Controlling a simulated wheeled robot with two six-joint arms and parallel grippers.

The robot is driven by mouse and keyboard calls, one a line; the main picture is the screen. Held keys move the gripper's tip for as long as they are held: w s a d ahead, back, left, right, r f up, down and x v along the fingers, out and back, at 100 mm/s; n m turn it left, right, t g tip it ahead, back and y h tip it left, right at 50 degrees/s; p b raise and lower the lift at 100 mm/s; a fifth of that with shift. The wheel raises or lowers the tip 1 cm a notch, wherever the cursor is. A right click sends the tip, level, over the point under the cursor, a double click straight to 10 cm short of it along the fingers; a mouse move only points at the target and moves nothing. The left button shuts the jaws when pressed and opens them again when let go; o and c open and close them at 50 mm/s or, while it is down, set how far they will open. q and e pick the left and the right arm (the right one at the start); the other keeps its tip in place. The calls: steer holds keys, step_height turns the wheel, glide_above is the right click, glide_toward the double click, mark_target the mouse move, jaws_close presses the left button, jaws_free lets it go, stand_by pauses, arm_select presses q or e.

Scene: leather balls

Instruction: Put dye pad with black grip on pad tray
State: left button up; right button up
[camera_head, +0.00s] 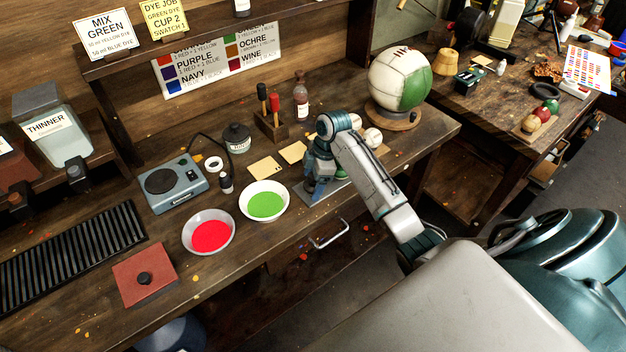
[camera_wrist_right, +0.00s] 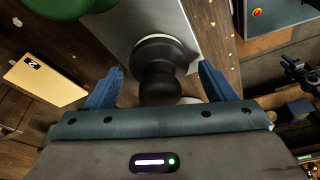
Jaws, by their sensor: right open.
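The dye pad's black knob grip (camera_wrist_right: 160,80) stands on a pale round base (camera_wrist_right: 160,39) in the right wrist view. It appears to rest on the grey metal pad tray (camera_wrist_right: 112,30); I cannot tell for certain whether the base touches it. My right gripper (camera_wrist_right: 160,92) is open, with one blue finger on each side of the black grip and gaps showing between. In the head view my right gripper (camera_head: 318,184) is low over the grey tray (camera_head: 307,197) and hides the pad. My left gripper is not in view.
A bowl of green dye (camera_head: 266,203) stands just left of the tray, and a bowl of red dye (camera_head: 210,235) further left. A white and green ball (camera_head: 399,80) on a stand is behind right.

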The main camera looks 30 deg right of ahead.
steer(key=b+v, duration=0.2)
steer(key=v, duration=0.5)
steer(key=shift+d+f+b, duration=0.1)
steer(key=shift+d+b, duration=0.05)
steer(key=shift+b, duration=0.15)
steer(key=shift+p+v, duration=1.05)
steer(key=shift+v, duration=1.55)
steer(key=shift+w+f, duration=0.1)
